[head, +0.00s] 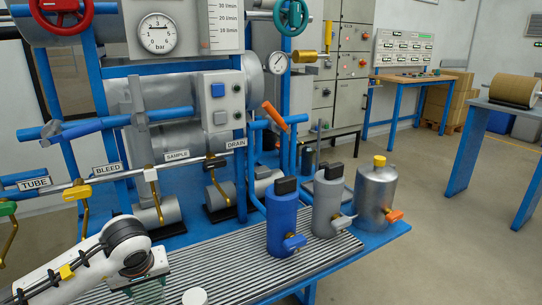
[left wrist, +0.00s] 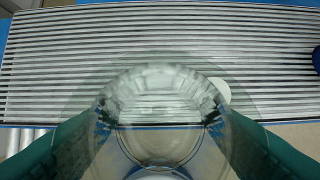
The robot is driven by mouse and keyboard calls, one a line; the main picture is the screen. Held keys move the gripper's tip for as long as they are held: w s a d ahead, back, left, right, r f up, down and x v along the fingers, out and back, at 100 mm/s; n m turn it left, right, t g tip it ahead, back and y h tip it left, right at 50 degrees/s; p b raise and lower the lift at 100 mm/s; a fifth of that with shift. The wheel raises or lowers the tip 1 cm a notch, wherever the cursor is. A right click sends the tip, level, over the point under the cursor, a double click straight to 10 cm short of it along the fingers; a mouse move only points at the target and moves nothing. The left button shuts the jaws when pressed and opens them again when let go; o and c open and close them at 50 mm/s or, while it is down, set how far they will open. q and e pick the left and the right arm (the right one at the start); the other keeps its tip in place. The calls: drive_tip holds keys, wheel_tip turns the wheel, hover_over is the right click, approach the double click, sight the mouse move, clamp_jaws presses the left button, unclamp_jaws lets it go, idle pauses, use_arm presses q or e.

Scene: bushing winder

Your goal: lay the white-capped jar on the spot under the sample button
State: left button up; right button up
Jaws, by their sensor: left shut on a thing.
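My left gripper (head: 147,283) is at the lower left of the head view, over the front of the ribbed grate. Its teal fingers are shut on a clear glass jar (left wrist: 160,105), which fills the middle of the left wrist view. The jar's lower part is cut off in the head view, and I cannot clearly make out a white cap on it. A flat white round thing (head: 194,296) shows just right of the gripper; it also shows beside the glass in the left wrist view (left wrist: 220,90). A SAMPLE label (head: 177,154) is on the pipe rack. My right gripper is not in view.
Valve handles hang from the rack behind. A button box (head: 222,110) has a blue button.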

use_arm(q)
drive_tip(key=s+d+m+h, duration=0.2)
drive_tip(key=s+d+m, duration=0.35)
drive_tip(key=d, duration=0.45)
wheel_tip(320, 180, up, 16)
drive_tip(key=p, duration=1.5)
drive_tip(key=shift+f+t, duration=0.25)
drive_tip(key=shift+t, duration=0.15)
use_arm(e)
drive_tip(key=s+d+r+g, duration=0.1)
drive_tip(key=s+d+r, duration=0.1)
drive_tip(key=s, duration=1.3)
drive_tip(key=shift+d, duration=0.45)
use_arm(q)
drive_tip(key=shift+s+f+m, duration=0.1)
drive_tip(key=shift+m, duration=0.15)
drive_tip(key=shift+a, duration=0.1)
